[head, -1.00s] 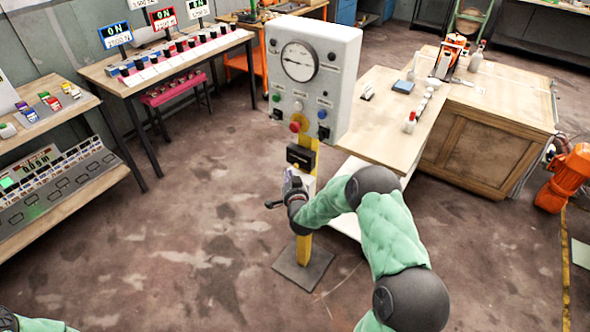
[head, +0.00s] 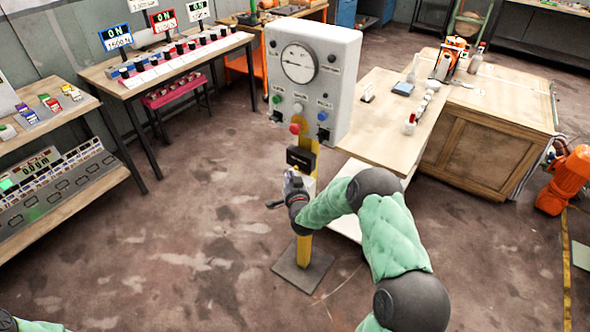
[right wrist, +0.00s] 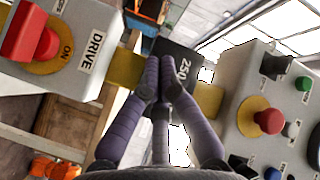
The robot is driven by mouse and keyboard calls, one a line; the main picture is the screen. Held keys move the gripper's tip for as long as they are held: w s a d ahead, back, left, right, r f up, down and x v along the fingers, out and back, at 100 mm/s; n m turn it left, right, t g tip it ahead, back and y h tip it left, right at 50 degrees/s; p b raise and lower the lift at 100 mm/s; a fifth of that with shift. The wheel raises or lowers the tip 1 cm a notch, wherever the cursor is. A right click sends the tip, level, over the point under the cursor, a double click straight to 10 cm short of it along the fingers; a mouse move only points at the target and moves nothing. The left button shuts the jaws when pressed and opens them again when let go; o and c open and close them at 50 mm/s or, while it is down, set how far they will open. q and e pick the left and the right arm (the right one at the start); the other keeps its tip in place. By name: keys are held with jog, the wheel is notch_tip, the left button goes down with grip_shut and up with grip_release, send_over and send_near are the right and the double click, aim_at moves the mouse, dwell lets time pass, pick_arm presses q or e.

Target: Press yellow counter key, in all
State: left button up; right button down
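A small black counter box (head: 300,157) sits on the yellow post (head: 303,246), below the grey gauge panel (head: 318,75). In the right wrist view the counter box (right wrist: 180,58) shows "250" on its face. I cannot make out a separate yellow key on it; the fingers cover part of it. My right gripper (right wrist: 160,82) is shut and empty, its fingertips together in front of the counter box. I cannot tell whether they touch it. In the head view my right gripper (head: 288,185) is at the post just below the counter box. My left gripper is out of view.
In the right wrist view a grey DRIVE box (right wrist: 60,45) with a red button (right wrist: 30,35) is left of the counter box. The gauge panel's red knob (right wrist: 268,120) is to the right.

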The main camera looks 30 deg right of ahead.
jog(key=shift+d, duration=0.15)
dwell(0.5)
jog(key=shift+w+d+b, duration=0.15)
jog(key=shift+d+b, duration=0.1)
jog(key=shift+b, duration=0.15)
jog(key=shift+w+d+b, duration=0.2)
jog(key=shift+d+b, duration=0.15)
jog(key=shift+d, duration=0.1)
dwell(0.9)
jog(key=shift+s+a, duration=0.35)
jog(key=shift+a, duration=0.5)
jog(key=a, duration=0.1)
jog(key=s+a, duration=0.1)
jog(key=a, duration=0.1)
jog(key=s+a, duration=0.1)
jog(key=shift+a, duration=0.35)
dwell(0.8)
